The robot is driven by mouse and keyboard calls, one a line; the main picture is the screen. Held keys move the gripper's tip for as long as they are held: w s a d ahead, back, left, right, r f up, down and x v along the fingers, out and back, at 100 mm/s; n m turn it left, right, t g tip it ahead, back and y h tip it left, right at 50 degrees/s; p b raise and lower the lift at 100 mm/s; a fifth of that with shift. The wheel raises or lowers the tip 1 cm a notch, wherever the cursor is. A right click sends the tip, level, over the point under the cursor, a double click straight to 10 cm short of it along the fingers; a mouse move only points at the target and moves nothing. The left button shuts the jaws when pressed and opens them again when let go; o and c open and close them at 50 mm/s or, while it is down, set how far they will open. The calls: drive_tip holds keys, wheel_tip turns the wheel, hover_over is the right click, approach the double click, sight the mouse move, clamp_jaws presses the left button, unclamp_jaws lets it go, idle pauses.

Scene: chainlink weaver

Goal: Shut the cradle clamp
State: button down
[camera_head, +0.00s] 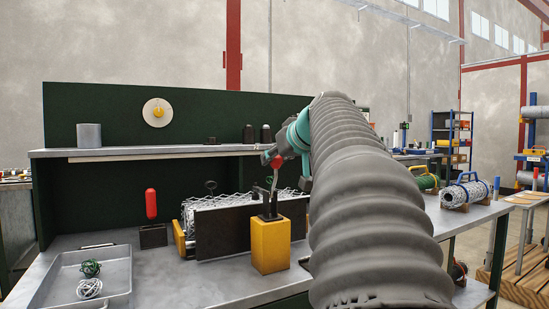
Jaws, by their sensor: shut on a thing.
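The cradle (228,236) is a dark-walled holder on the bench with a roll of chainlink mesh (232,202) in it. At its right front stands a yellow block (270,250) with a dark top. A thin metal clamp lever (274,184) rises from that top, nearly upright, with a red knob (277,161) at its end. My gripper (272,158) is at the knob and shut on it. The fingers are small in view and partly hidden by my arm. The bench right behind my sleeved arm is hidden.
A red-handled piece on a dark block (153,237) stands left of the cradle. A metal tray (58,272) at front left holds green and white wire coils. A shelf (170,151) runs above the bench back. Bundled mesh rolls (466,192) lie at right.

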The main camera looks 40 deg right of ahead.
drive_tip(key=c, duration=0.8)
unclamp_jaws()
drive_tip(key=shift+f, duration=0.1)
drive_tip(key=shift+s, duration=0.25)
drive_tip(key=v, duration=1.1)
drive_tip(key=shift+s+r, duration=0.15)
drive_tip(key=shift+r, duration=0.15)
drive_tip(key=shift+a, duration=0.1)
